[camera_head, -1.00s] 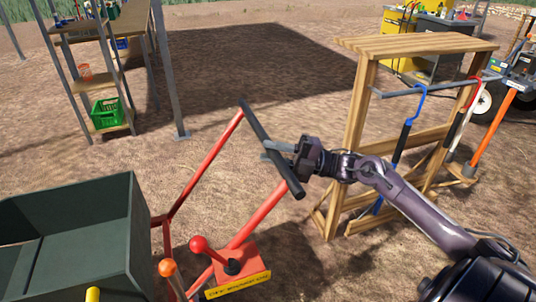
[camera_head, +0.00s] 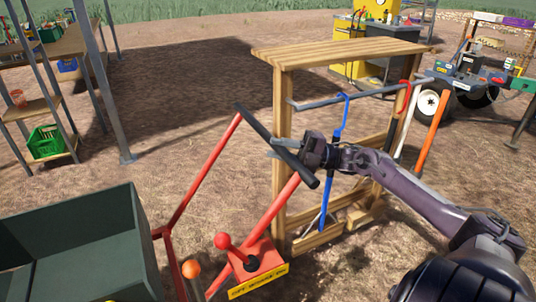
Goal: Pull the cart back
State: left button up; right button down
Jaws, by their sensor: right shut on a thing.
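The cart has a dark green box (camera_head: 85,235) at the lower left and a red frame (camera_head: 203,180) rising to a black handle bar (camera_head: 257,127). A red-knobbed lever (camera_head: 224,241) and a yellow label plate (camera_head: 258,282) sit at the frame's base. My right gripper (camera_head: 286,147) is shut on the black handle bar near its middle, with the arm coming from the lower right. The cart's wheels are hidden. My left gripper is not in view.
A wooden tool rack (camera_head: 340,52) with hanging tools stands close behind my right gripper. A shelf (camera_head: 60,48) with a green crate (camera_head: 46,141) is at the left. A yellow cabinet (camera_head: 348,50) and a wheeled machine (camera_head: 470,75) stand at the back right. Bare soil lies between.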

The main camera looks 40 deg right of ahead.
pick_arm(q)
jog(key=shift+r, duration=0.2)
pick_arm(e)
jog(key=shift+s+d, duration=0.1)
jog(key=shift+d, duration=0.4)
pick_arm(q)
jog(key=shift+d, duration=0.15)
pick_arm(e)
jog(key=c, duration=1.2)
grip_release()
jog(key=shift+d, duration=0.15)
jog(key=shift+s, duration=0.1)
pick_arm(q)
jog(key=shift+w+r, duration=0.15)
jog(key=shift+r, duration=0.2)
pick_arm(e)
jog(key=v, duration=0.8)
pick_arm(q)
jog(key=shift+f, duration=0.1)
